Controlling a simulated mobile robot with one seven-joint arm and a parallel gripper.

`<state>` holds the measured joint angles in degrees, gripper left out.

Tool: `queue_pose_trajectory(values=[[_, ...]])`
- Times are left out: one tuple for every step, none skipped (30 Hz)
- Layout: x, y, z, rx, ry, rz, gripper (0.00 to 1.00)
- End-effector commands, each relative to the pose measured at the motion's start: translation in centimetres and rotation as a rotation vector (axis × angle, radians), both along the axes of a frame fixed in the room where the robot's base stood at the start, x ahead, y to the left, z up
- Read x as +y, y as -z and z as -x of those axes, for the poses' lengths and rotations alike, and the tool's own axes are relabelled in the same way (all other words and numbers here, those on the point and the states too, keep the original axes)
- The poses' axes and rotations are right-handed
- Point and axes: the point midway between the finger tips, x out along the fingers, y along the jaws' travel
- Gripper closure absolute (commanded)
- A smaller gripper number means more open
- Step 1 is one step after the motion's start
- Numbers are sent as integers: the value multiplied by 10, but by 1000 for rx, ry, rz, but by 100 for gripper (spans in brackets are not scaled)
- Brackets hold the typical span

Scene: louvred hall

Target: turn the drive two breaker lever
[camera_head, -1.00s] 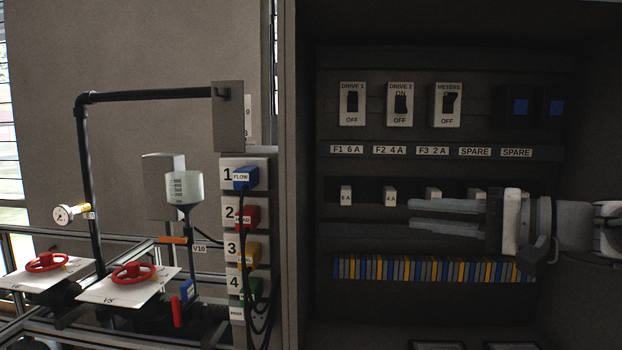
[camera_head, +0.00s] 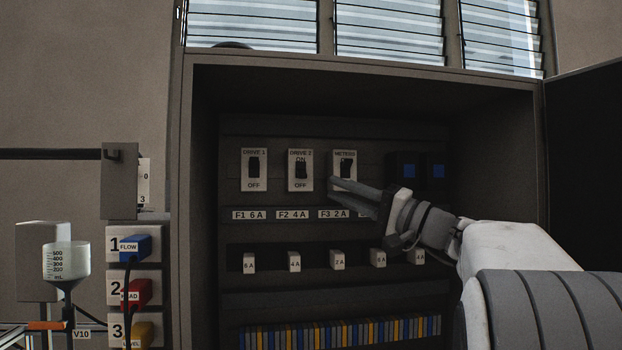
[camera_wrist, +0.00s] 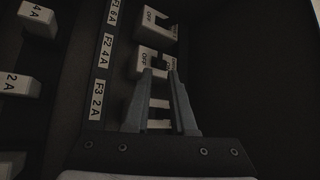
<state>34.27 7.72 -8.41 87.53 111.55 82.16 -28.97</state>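The DRIVE 2 breaker (camera_head: 291,183) is a white plate with a black lever (camera_head: 301,171) in the head view, between DRIVE 1 and METERS. ON shows just above the lever and OFF shows below it. My gripper (camera_head: 332,184) is to the right of this breaker, its fingers pointing left across the lower METERS plate. In the wrist view the fingers (camera_wrist: 160,74) stand apart with nothing held between them. Their tips overlap the edge of the middle breaker plate (camera_wrist: 143,62), marked OFF. I cannot tell whether they touch it; its lever is hard to make out.
The DRIVE 1 breaker (camera_head: 247,182) and METERS breaker (camera_head: 337,166) flank DRIVE 2. White fuse blocks (camera_head: 294,262) and a coloured terminal row (camera_head: 310,335) lie below. The dark cabinet's walls (camera_head: 205,230) enclose the panel. Coloured plugs (camera_head: 135,246) hang outside at left.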

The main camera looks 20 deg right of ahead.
Motion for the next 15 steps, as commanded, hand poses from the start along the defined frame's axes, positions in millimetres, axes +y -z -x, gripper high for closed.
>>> queue_pose_trajectory(values=[[8, -5, -9, -1, -5, 0, 76], [12, -7, -13, -1, -5, 0, 76], [16, -10, -20, 0, -3, 0, 76], [19, -11, -24, 0, -3, 0, 76], [22, -13, -28, -1, -5, 0, 76], [26, -15, -33, 1, -3, -1, 76], [28, -17, -36, 1, -4, -1, 76], [30, -18, -39, 0, -2, 0, 76], [33, -20, -43, 0, -2, 0, 76], [35, -20, -45, 0, -3, 0, 76], [36, -21, -47, 1, -3, -1, 76], [38, -22, -49, 1, -1, 0, 76], [38, -22, -51, 1, 0, -1, 76], [39, -23, -52, 1, 0, -1, 76], [40, -23, -52, 1, 0, -1, 76]])
